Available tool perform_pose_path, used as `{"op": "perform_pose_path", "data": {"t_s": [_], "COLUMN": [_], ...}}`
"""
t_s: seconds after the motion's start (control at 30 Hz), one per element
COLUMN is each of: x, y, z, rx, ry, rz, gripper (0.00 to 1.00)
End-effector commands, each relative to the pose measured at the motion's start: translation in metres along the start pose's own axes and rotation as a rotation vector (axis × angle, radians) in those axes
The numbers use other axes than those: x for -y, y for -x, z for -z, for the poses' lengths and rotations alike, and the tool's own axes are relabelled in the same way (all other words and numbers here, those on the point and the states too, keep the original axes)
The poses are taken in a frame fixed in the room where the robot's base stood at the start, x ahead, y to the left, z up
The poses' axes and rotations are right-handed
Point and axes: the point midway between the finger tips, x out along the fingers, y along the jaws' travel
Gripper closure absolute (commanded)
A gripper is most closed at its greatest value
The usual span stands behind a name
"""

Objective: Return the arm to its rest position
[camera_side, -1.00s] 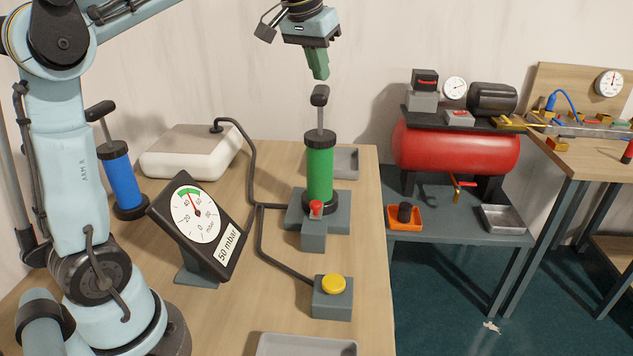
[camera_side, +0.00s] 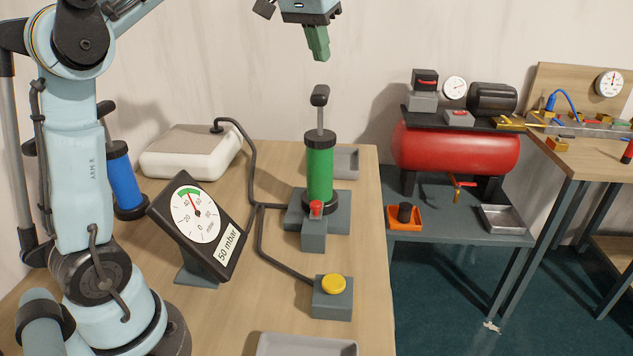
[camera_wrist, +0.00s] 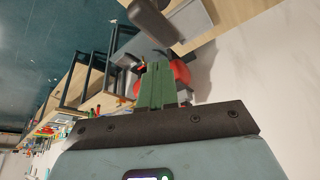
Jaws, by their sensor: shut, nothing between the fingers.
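My gripper (camera_side: 317,42) is at the top of the side view, its green fingers shut together and empty. It is above the green hand pump's black handle (camera_side: 320,95), with a clear gap between them. In the wrist view the green fingers (camera_wrist: 158,85) are side by side, and the dark pump handle (camera_wrist: 152,20) shows beyond them at the top. The green pump (camera_side: 320,170) stands upright on a grey base on the wooden table.
A gauge (camera_side: 200,225) labelled 50 mbar, a yellow button box (camera_side: 333,295), hoses and a white inflated cushion (camera_side: 190,155) are on the table. A blue pump (camera_side: 122,180) stands behind my arm. A red compressor tank (camera_side: 455,147) is at the right. The air around my gripper is clear.

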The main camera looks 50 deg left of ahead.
Motion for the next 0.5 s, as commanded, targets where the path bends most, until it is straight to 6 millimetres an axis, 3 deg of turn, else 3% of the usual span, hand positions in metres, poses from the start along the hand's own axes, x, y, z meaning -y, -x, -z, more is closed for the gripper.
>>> {"op": "perform_pose_path", "data": {"t_s": [0.2, 0.5], "x": [0.0, -0.0001], "y": [0.0125, 0.0132], "z": [0.0048, 0.0049], "rx": [0.0, 0.0], "ry": [0.0, 0.0], "rz": [0.0, 0.0], "gripper": [1.0, 1.0]}}
